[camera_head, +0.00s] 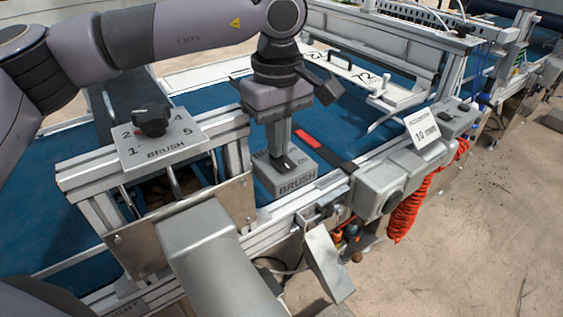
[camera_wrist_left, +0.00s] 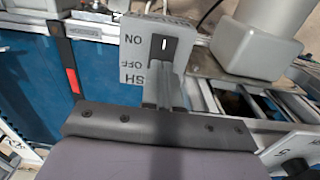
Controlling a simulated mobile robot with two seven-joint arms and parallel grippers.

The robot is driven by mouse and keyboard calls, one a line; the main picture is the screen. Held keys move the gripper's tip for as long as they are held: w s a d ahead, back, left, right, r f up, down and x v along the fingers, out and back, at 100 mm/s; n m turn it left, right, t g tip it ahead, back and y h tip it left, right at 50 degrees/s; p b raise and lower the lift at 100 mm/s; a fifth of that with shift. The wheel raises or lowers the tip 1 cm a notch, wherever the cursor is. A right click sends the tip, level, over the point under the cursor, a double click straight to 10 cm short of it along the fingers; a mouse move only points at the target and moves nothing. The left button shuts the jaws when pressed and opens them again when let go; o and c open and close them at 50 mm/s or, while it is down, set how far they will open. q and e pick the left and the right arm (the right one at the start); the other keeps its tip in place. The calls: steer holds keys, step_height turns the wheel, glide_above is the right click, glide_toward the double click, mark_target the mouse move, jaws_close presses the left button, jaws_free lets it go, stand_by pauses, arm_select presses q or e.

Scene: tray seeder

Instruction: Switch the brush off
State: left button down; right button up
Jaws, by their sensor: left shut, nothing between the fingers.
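The brush switch box (camera_head: 297,187) is a small grey box marked BRUSH on the machine's near rail. It also shows in the left wrist view (camera_wrist_left: 185,32), with ON and OFF lettering beside a black rocker (camera_wrist_left: 165,46) that bears a white mark. I cannot tell which way the rocker is tipped. My left gripper (camera_head: 284,158) points down over the box, its fingers shut and empty. In the left wrist view the fingertips (camera_wrist_left: 165,72) are at the OFF end of the rocker and hide part of it; contact is not clear.
A brush dial plate (camera_head: 175,146) with a black knob (camera_head: 151,120) stands left of the box. A large grey housing (camera_head: 215,258) is in front. A black strip with a red patch (camera_head: 308,139) crosses the blue belt behind. Coiled red hose (camera_head: 405,208) hangs at right.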

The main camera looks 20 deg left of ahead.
arm_select(q)
steer(key=shift+f, duration=0.35)
steer(key=shift+r+p, duration=2.3)
steer(key=shift+r, duration=1.3)
steer(key=shift+f, duration=0.1)
